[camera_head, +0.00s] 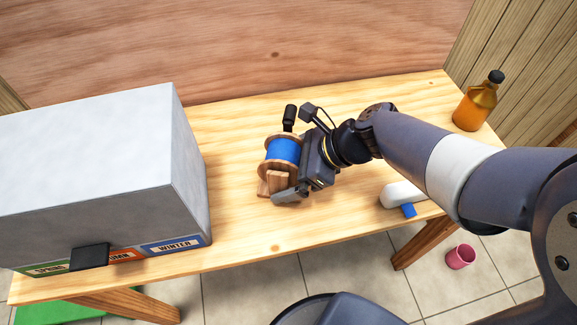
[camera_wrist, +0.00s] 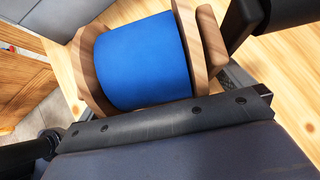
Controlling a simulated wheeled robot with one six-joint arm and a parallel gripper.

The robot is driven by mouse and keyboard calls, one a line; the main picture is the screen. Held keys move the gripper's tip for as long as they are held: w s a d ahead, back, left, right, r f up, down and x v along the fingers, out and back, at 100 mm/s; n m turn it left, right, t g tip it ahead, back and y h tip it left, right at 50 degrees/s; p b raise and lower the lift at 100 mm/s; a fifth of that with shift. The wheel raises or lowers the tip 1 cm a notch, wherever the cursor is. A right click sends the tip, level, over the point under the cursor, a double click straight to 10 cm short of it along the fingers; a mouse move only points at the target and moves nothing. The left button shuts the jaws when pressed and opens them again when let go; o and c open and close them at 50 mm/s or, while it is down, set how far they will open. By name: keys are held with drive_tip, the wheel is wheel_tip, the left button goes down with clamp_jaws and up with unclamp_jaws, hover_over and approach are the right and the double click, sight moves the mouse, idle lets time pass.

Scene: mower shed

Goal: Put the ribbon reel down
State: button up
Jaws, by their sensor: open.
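The ribbon reel (camera_head: 284,150), blue ribbon between wooden flanges, is on the wooden bench (camera_head: 240,230), right of the grey box. It fills the upper middle of the wrist view (camera_wrist: 143,62). Small wooden pieces (camera_head: 270,184) show at its near side; I cannot tell whether they belong to the reel. My gripper (camera_head: 287,158) is open around the reel, one dark finger beyond it and one on its near side. In the wrist view, gaps show between the fingers and the reel. The reel's underside is hidden, so its contact with the bench cannot be seen.
A large grey box (camera_head: 100,150) with coloured season labels, one reading WINTER (camera_head: 174,246), stands at left. A white bottle with a blue cap (camera_head: 402,195) lies under my arm. An amber bottle (camera_head: 476,105) stands at right. A pink cup (camera_head: 461,257) is on the floor.

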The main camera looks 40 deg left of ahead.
drive_tip(key=shift+r, duration=0.3)
drive_tip(key=p+v, duration=0.2)
drive_tip(key=v, duration=0.9)
drive_tip(key=shift+w+d+r, duration=0.2)
drive_tip(key=shift+d, duration=0.15)
idle(0.5)
